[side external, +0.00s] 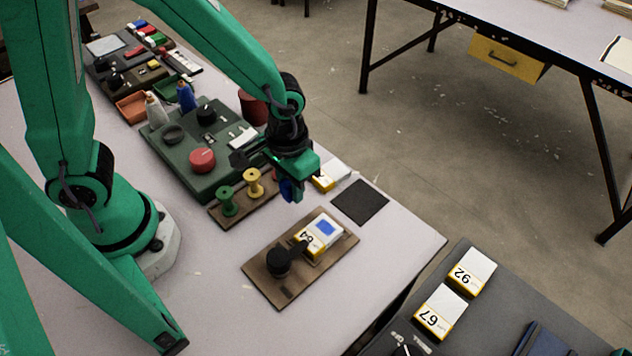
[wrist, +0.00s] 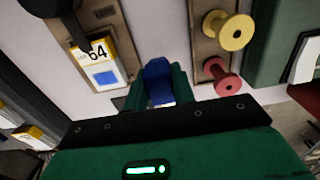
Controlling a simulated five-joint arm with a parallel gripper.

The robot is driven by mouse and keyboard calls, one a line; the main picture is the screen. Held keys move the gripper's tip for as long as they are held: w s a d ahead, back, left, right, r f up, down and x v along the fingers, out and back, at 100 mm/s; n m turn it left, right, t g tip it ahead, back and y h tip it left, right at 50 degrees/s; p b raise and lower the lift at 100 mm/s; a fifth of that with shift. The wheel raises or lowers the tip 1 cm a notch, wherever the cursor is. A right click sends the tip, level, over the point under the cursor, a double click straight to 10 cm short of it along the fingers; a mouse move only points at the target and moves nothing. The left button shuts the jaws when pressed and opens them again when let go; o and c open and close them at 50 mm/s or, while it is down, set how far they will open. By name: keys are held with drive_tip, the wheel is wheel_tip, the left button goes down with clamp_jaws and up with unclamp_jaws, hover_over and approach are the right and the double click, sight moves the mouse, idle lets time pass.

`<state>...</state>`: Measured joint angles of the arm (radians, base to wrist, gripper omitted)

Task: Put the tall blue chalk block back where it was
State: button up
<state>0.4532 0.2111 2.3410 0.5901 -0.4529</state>
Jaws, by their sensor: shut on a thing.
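The tall blue chalk block (wrist: 158,80) is upright between the two green fingers of my gripper (wrist: 155,95) in the wrist view. In the side view my gripper (side external: 293,190) is shut on the blue block (side external: 287,188), which is mostly hidden by the fingers. The gripper hangs over the pale table, between the spool rack and the wooden board with the box marked 64. I cannot tell how far the block is above the table.
The wooden board (side external: 259,273) carries a black knob (side external: 279,262) and the box marked 64 (side external: 318,236). The spool rack (side external: 238,209) holds green, yellow and red spools. A dark square mat (side external: 360,203) lies to the right, near a yellow-and-white box (side external: 325,180). A green panel (side external: 180,166) lies behind.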

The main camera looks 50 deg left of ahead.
drive_tip(key=shift+f, duration=0.1)
drive_tip(key=shift+f, duration=1.9)
drive_tip(key=shift+f, duration=0.1)
drive_tip(key=o, duration=0.7)
drive_tip(key=shift+c, duration=0.2)
drive_tip(key=shift+r, duration=6.15)
